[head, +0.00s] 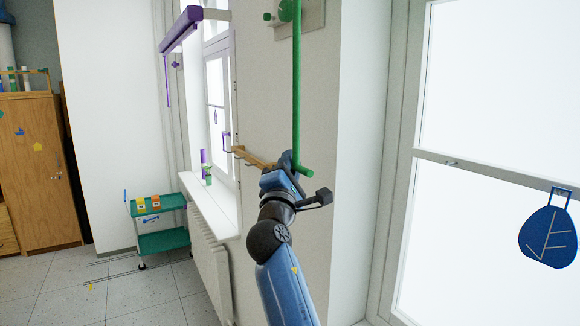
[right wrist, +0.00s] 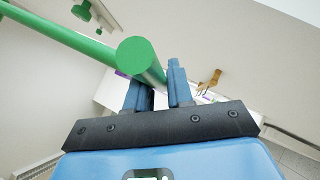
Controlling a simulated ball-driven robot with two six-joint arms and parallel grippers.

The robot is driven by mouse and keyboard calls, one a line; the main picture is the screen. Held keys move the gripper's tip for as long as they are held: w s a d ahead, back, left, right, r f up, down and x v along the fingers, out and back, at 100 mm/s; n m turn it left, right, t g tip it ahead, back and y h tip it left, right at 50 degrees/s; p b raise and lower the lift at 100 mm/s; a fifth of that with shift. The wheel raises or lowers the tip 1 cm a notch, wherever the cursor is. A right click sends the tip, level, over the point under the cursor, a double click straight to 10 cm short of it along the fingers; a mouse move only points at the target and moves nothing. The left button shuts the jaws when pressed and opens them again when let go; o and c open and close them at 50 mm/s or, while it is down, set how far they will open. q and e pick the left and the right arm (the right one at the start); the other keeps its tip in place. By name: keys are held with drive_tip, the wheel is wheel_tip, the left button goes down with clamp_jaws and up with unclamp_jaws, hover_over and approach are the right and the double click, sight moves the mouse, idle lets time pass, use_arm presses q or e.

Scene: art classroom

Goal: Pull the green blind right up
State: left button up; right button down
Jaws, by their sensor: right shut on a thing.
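A green crank rod (head: 296,80) hangs from a green fitting (head: 286,12) on a pale plate high on the wall pier between the windows. Its lower end bends into a short handle (head: 306,171). My right gripper (head: 286,163) is shut on this handle; in the right wrist view the round green handle end (right wrist: 135,56) shows between the two blue fingers (right wrist: 158,90). The green blind itself is not visible in either view. The bright window (head: 490,120) at the right shows bare glass in this view. My left gripper is not in view.
A wooden peg rail (head: 252,158) sticks out close to my right gripper. A purple blind case (head: 181,27) with a purple rod (head: 167,82) hangs further left. A white sill (head: 208,205), a green trolley (head: 160,241) and a wooden cupboard (head: 35,170) stand beyond.

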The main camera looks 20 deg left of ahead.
drive_tip(key=shift+d+r, duration=0.15)
drive_tip(key=shift+r, duration=0.35)
drive_tip(key=c, duration=1.4)
unclamp_jaws()
drive_tip(key=shift+o, duration=1.4)
drive_tip(key=shift+f, duration=0.15)
drive_tip(key=shift+f, duration=0.1)
drive_tip(key=shift+s+f+b, duration=0.3)
drive_tip(key=shift+s, duration=0.25)
drive_tip(key=shift+b+v, duration=1.8)
drive_tip(key=shift+v, duration=2.95)
drive_tip(key=shift+d+r, duration=0.15)
drive_tip(key=shift+r, duration=0.05)
